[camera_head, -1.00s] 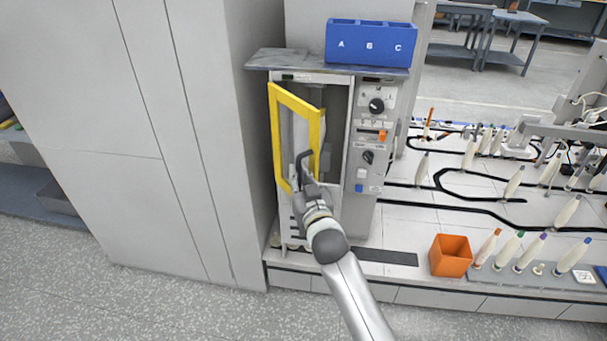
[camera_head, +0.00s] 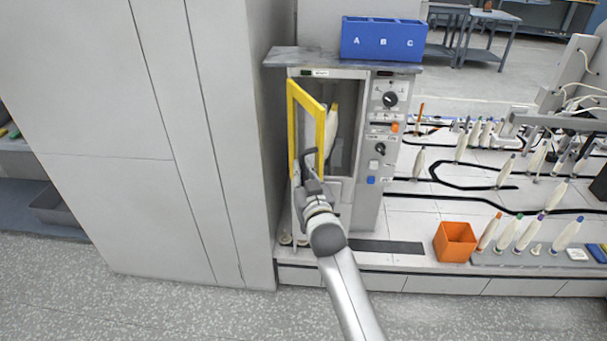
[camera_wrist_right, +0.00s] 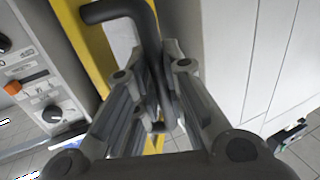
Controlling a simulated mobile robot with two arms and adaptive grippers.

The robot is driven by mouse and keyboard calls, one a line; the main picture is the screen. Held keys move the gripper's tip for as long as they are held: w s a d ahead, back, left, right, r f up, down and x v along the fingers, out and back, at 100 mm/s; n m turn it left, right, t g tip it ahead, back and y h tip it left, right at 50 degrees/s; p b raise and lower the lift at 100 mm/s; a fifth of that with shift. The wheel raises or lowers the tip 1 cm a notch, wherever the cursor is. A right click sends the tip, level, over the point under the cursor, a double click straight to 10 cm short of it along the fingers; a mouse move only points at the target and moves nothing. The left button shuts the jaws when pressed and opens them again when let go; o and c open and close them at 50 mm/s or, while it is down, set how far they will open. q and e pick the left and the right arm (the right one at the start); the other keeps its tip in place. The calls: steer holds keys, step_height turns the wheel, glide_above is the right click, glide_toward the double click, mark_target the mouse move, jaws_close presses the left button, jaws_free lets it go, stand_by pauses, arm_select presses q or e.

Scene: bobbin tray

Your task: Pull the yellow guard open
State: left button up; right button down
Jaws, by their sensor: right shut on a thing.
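The yellow guard (camera_head: 320,130) is a framed door on the left of the grey machine cabinet. It stands swung outward, with the cabinet's inside and a pale bobbin (camera_head: 331,128) showing beside it. My right gripper (camera_head: 307,170) is at the guard's dark handle, low on its free edge. In the right wrist view the fingers (camera_wrist_right: 158,90) are closed around the dark bent handle (camera_wrist_right: 148,28), with the yellow frame (camera_wrist_right: 85,40) just behind it. My left gripper is not in view.
A control panel with knobs (camera_head: 390,99) is right of the opening. A blue A-B-C bin (camera_head: 383,40) sits on top. A tall grey cabinet wall (camera_head: 215,130) stands close on the left. An orange box (camera_head: 455,242) and several bobbins are at the right.

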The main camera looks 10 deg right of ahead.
steer(key=c, duration=1.8)
jaws_free()
steer(key=shift+o, duration=0.2)
steer(key=s, duration=1.2)
steer(key=shift+d, duration=0.45)
steer(key=shift+w, duration=0.1)
